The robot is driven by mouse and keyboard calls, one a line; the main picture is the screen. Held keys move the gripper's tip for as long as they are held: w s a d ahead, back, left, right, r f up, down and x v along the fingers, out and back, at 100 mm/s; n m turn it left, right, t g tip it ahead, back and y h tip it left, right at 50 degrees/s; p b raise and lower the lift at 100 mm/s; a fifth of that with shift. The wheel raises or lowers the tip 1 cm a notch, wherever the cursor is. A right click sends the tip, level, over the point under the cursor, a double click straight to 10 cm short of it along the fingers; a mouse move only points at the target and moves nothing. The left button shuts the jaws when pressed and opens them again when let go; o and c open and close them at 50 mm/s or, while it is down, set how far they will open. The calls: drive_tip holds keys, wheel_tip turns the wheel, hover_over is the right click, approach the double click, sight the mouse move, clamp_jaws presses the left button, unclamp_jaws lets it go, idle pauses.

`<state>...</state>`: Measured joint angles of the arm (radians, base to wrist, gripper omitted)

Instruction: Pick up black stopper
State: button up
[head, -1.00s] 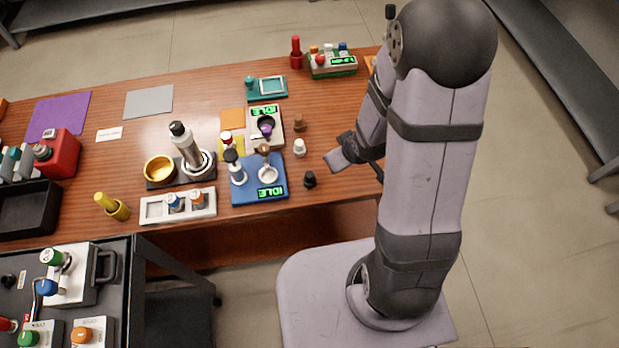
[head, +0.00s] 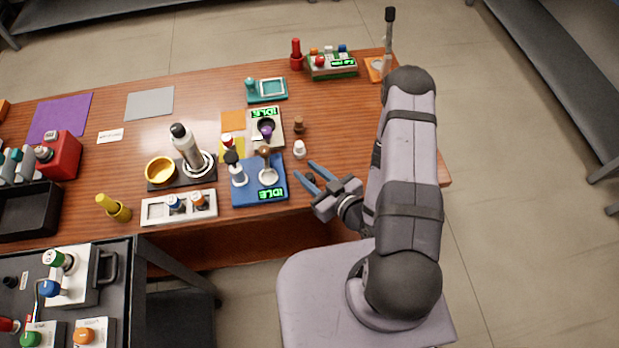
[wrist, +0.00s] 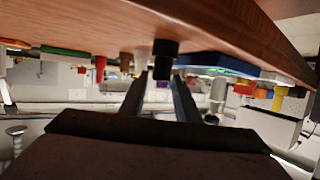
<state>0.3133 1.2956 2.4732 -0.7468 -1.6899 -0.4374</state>
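The black stopper (head: 311,178) stands near the front edge of the wooden table, right of the blue scale-like device. My gripper (head: 303,168) is open, with its two blue-grey fingers pointing left and lying on either side of the stopper in the head view. The wrist view is turned upside down, so the stopper (wrist: 163,55) hangs from the tabletop there. In it the stopper lines up with the gap between my open fingertips (wrist: 162,76). No contact between fingers and stopper can be made out.
A white stopper (head: 300,149) and a brown stopper (head: 298,126) stand just behind. The blue device (head: 258,183) with a green IDLE display is to the left. A dark cart (head: 120,262) stands at the lower left.

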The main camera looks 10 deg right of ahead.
sight(307, 174)
drive_tip(key=shift+s+d+f+g+h, duration=0.2)
drive_tip(key=shift+s+f, duration=0.1)
drive_tip(key=shift+f, duration=0.1)
drive_tip(key=shift+s+d+f+g+h, duration=0.1)
drive_tip(key=shift+s+f+h, duration=0.15)
drive_tip(key=shift+f, duration=0.15)
drive_tip(key=shift+b+x, duration=0.55)
drive_tip(key=shift+x, duration=1.95)
drive_tip(key=shift+r, duration=0.1)
clamp_jaws()
drive_tip(key=shift+r, duration=0.15)
wheel_tip(307, 174, up, 10)
drive_tip(key=p, duration=0.3)
